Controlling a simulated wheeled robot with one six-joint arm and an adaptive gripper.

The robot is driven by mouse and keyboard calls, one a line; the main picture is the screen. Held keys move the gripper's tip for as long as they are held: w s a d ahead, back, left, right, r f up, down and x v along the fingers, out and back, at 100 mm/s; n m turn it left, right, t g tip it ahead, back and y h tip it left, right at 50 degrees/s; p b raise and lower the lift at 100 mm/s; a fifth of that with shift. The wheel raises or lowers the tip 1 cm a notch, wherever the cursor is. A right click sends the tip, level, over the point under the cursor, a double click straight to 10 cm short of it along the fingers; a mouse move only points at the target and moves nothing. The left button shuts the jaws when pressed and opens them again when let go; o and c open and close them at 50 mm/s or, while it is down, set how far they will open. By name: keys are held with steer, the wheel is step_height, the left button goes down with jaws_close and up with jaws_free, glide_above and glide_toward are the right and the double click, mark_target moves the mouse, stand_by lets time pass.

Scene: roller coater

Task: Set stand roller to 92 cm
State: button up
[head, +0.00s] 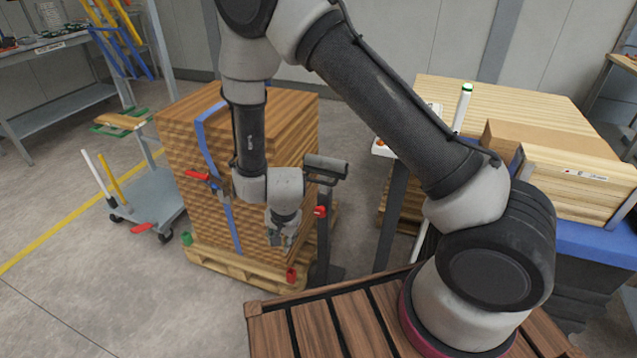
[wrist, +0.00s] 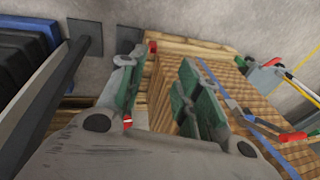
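The roller stand has a dark horizontal roller (head: 326,166) on top of a dark upright post (head: 323,240). A red knob (head: 320,211) is on the post, and a flat foot (head: 326,273) is on the floor. My gripper (head: 279,238) hangs just left of the post, lower than the red knob and apart from it in the head view. In the wrist view my gripper (wrist: 158,66) is open, with its green-grey fingers apart and nothing held between them. A small red part (wrist: 127,122) shows by the left finger; I cannot tell whether it is the knob. No height scale is readable.
A strapped wood stack (head: 185,150) on a pallet (head: 220,268) stands close behind and left of my gripper. A panel on a grey post (head: 390,210) stands right of the roller stand. A trolley (head: 150,205) is at left. Open floor (head: 90,290) lies front left.

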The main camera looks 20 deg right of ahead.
step_height(320, 180, down, 4)
steer(key=w+d+f+m+t+h, duration=0.1)
steer(key=w+m+t, duration=0.1)
steer(key=m, duration=0.1)
steer(key=m+t+h, duration=0.8)
steer(key=m+h, duration=0.1)
steer(key=m, duration=0.5)
glide_toward(319, 182)
steer(key=r+x, duration=0.1)
steer(key=x, duration=0.6)
steer(key=f+x, duration=0.1)
steer(key=x, duration=0.2)
steer(key=shift+w+f, duration=0.25)
steer(key=shift+w, duration=0.05)
jaws_close()
